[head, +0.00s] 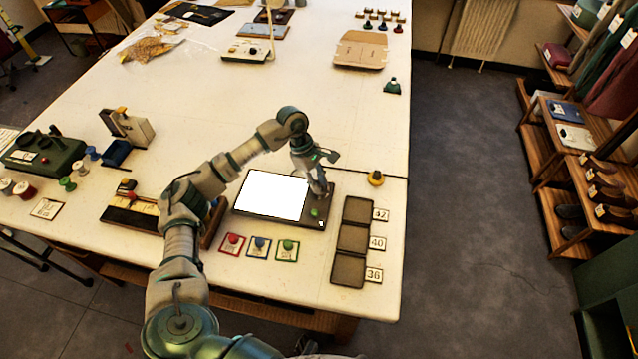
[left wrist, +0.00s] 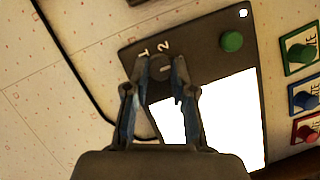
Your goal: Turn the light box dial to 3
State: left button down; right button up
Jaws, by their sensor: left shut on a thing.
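The light box (head: 268,195) lies flat on the white table, a dark panel with a lit white screen. It also shows in the left wrist view (left wrist: 222,115). Its dark round dial (left wrist: 160,69) sits beside the screen, with the marks 1 and 2 readable next to it. No 3 can be made out. A green button (left wrist: 231,41) is on the same panel, with a small white light near its corner. My left gripper (left wrist: 165,78) reaches down over the panel's right side in the head view (head: 320,190), its fingers shut on the dial. My right gripper is out of view.
Red, blue and green buttons on cards (head: 259,246) lie in front of the light box. Dark trays (head: 353,239) with number cards stand to its right, and a yellow-topped knob (head: 376,177) behind them. The table's middle is clear.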

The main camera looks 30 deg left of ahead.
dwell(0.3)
pick_arm(q)
jog(key=c, duration=1)
grip_release()
jog(key=shift+w+f, duration=0.1)
jog(key=shift+f, duration=0.05)
jog(key=shift+o, duration=0.2)
jog(key=shift+a, duration=0.1)
jog(key=v, duration=1.2)
jog(key=shift+w+f, duration=0.1)
